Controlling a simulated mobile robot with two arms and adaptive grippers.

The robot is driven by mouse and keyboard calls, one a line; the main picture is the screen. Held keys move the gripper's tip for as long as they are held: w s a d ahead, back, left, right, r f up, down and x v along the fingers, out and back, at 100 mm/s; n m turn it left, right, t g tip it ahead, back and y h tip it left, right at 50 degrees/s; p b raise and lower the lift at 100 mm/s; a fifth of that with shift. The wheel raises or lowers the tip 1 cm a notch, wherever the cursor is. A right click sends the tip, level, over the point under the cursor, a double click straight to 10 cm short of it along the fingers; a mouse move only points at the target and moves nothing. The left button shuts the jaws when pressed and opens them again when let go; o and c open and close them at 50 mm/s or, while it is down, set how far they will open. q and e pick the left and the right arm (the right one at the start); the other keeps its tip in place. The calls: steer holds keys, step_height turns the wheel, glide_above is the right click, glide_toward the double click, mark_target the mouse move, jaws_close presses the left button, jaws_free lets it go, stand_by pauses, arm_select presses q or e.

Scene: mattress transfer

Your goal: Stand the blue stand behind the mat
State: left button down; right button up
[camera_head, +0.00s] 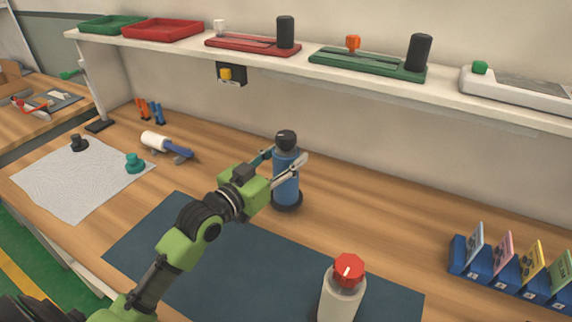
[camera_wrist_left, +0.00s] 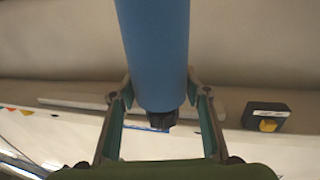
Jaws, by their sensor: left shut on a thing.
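The blue stand (camera_head: 286,186) is an upright blue cylinder with a black knob on top and a wide black base. My left gripper (camera_head: 286,157) is shut on its upper part, one finger on each side. In the left wrist view the blue stand (camera_wrist_left: 155,45) fills the middle between the fingers of the left gripper (camera_wrist_left: 160,88), with its black knob below. The dark blue mat (camera_head: 245,262) lies flat on the table. The stand's base is at or just beyond the mat's back edge; I cannot tell whether it touches the table. My right gripper is out of view.
A white canister with a red dial (camera_head: 346,280) stands at the mat's front right. Blue card holders (camera_head: 505,272) are at the right. A white-and-blue tool (camera_head: 165,146) and a grey cloth (camera_head: 75,180) lie left. A shelf (camera_head: 300,62) runs above.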

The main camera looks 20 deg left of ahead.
arm_select(q)
steer(key=shift+f, duration=0.95)
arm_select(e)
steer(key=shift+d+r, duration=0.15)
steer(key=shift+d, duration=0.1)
arm_select(q)
steer(key=shift+f, duration=0.15)
steer(key=c, duration=1.2)
jaws_free()
steer(key=shift+s+f, duration=0.1)
steer(key=shift+f, duration=0.15)
steer(key=shift+o, duration=0.2)
steer(key=shift+r, duration=0.1)
